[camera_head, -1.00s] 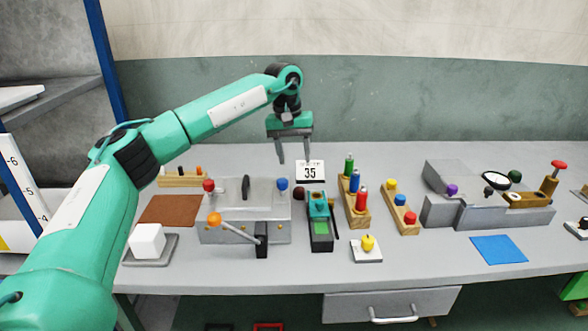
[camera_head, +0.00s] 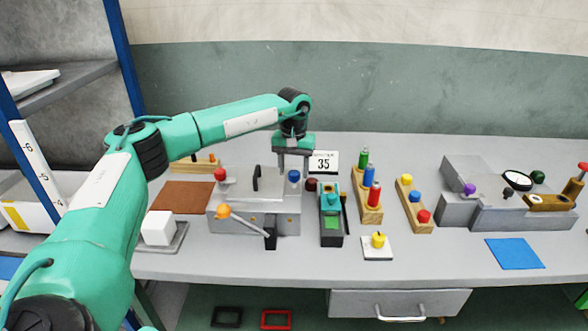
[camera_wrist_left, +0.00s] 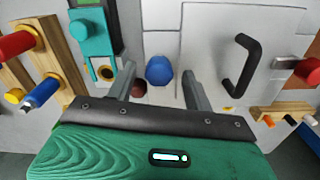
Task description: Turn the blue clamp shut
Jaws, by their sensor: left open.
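The blue clamp shows as a round blue knob (camera_head: 293,176) at the back right corner of the left grey press (camera_head: 255,220). It also shows in the left wrist view (camera_wrist_left: 159,70). My left gripper (camera_head: 293,165) points down over the knob, with its jaws open. In the wrist view the two fingers of the gripper (camera_wrist_left: 158,80) stand on either side of the knob, with a gap on both sides. The knob's stem is hidden. I cannot tell whether the fingertips reach down to the knob's height. My right gripper is not in view.
A red knob (camera_head: 220,174), a black handle (camera_head: 256,178) and an orange-tipped lever (camera_head: 223,211) are on the same press. A dark red knob (camera_head: 311,184) and a teal and black device (camera_head: 331,215) stand close right of the blue knob. A number sign (camera_head: 323,163) is behind.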

